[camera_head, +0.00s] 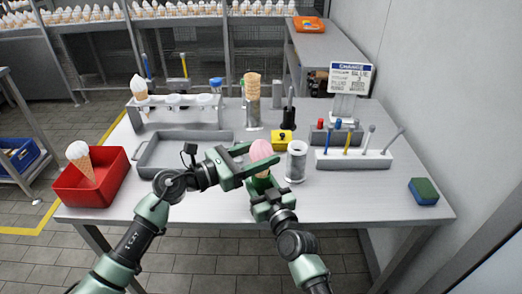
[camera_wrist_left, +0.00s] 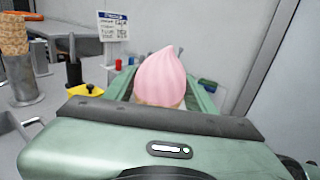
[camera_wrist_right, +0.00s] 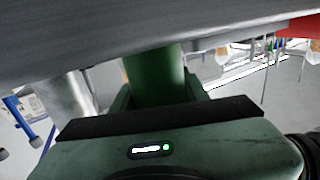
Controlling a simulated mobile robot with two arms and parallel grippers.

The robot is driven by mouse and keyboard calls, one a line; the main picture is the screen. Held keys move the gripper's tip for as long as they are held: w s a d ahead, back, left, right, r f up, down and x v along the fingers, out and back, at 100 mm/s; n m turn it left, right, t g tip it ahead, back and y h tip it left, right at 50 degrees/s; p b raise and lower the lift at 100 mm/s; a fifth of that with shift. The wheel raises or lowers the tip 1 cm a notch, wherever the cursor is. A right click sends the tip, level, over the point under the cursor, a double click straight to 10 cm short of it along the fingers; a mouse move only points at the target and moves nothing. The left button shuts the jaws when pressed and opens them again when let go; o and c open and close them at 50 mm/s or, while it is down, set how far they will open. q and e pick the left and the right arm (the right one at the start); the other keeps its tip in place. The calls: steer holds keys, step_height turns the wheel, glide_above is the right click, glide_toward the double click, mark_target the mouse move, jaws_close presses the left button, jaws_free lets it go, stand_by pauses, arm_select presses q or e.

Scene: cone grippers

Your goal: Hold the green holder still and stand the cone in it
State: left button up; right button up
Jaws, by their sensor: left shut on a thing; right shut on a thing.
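The cone's pink top (camera_head: 261,150) shows at the front middle of the table; it also shows in the left wrist view (camera_wrist_left: 160,76). My left gripper (camera_head: 254,160) is shut on the cone, with the fingers on either side below the pink top. The green holder (camera_head: 261,183) is just below the cone, near the table's front edge; its green side also shows in the right wrist view (camera_wrist_right: 156,75). My right gripper (camera_head: 264,190) is shut on the holder. The cone's lower part is hidden, so I cannot tell whether its tip is inside the holder.
A metal cup (camera_head: 296,163) stands close to the right of the cone. A grey tray (camera_head: 150,152) lies behind my left arm. A red bin (camera_head: 90,190) with a white-topped cone is at left. A yellow box (camera_head: 281,141) stands behind. A green-blue sponge (camera_head: 423,191) lies at right.

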arm_select(q)
steer(key=shift+f, duration=0.65)
steer(key=o, duration=1)
steer(key=shift+f, duration=0.1)
steer(key=v, duration=1.2)
arm_select(e)
steer(key=o, duration=1.7)
steer(key=o, duration=0.4)
